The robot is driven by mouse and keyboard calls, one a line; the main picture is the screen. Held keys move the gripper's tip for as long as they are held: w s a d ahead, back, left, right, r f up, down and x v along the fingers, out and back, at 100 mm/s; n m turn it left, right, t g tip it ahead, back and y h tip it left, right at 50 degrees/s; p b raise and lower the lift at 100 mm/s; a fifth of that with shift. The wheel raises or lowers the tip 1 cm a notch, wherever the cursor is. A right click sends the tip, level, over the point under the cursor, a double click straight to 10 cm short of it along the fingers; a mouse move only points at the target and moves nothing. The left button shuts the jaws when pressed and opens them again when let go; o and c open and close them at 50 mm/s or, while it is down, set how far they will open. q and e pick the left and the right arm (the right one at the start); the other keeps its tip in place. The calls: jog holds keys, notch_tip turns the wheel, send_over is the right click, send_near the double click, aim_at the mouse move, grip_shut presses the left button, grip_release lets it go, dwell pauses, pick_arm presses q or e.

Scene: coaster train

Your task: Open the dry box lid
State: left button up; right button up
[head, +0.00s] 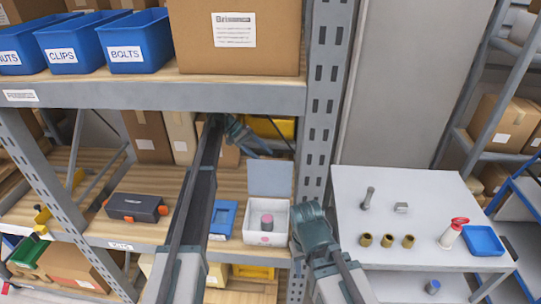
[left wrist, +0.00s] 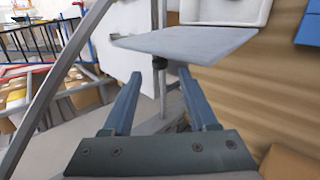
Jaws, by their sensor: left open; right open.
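The dry box (head: 281,226) is a small white box on the middle shelf. Its pale grey lid (head: 270,177) stands raised at the back, so the inside shows, with a pink-topped grey jar (head: 267,221) in it. In the left wrist view the lid (left wrist: 195,42) is a flat panel, with part of the white box (left wrist: 225,10) beyond. My left gripper (head: 262,145) is behind and above the lid, open and empty, its fingertips (left wrist: 172,66) close to the lid's edge; contact is unclear. My right gripper (head: 313,218) is open, right of the box by the shelf post.
A blue tray (head: 223,218) and a black-orange case (head: 137,207) lie left of the box. The upper shelf beam (head: 150,95) runs above.

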pick_arm(q)
jog(key=p+v, duration=0.2)
jog(key=v, duration=0.3)
jog(key=shift+a+r+p, duration=0.15)
jog(key=shift+a+p, duration=0.05)
jog(key=shift+p, duration=0.15)
